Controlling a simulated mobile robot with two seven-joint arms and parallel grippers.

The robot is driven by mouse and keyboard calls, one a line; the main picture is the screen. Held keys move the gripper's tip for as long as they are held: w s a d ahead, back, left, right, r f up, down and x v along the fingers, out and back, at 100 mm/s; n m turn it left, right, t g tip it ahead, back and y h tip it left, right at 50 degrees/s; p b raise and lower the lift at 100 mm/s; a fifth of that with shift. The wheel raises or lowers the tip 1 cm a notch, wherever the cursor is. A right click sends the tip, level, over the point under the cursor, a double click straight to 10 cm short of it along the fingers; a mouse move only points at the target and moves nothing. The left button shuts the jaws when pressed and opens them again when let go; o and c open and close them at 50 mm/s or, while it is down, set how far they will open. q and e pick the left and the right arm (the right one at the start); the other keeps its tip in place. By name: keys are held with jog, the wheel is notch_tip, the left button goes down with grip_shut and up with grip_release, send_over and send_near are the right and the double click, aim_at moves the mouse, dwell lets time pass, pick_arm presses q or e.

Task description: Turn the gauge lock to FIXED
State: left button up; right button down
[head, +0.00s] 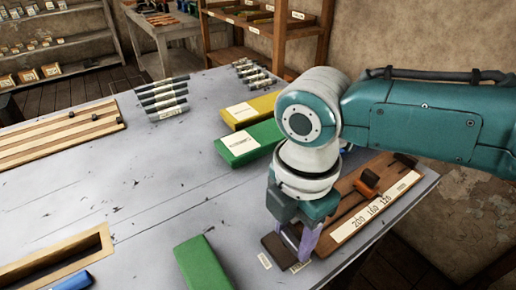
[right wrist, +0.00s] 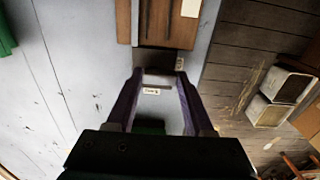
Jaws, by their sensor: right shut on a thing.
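The gauge is a brown wooden board (head: 345,205) with a white number scale (head: 375,213) and an orange slider (head: 368,180), at the table's right edge. At its near end is the dark gauge lock (head: 277,248), which also shows in the right wrist view (right wrist: 165,62). Small labels lie beside it, one pale label (head: 265,261) in front; their words are too small to read. My right gripper (head: 296,246) points down at the lock, its purple fingers shut on it. The held part is mostly hidden between the fingers in the right wrist view (right wrist: 160,79). My left gripper is out of view.
A green block (head: 201,265) stands left of my right gripper. Another green block (head: 248,143) and a yellow block (head: 250,109) lie behind. A slotted wooden frame (head: 50,262) is at the near left. The middle of the grey table is clear.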

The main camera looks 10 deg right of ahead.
aim_at(291, 239)
jog(key=shift+a, duration=0.1)
jog(key=shift+c, duration=1.4)
grip_release()
jog(key=shift+r, duration=0.1)
notch_tip(291, 239, up, 10)
jog(key=p, duration=0.1)
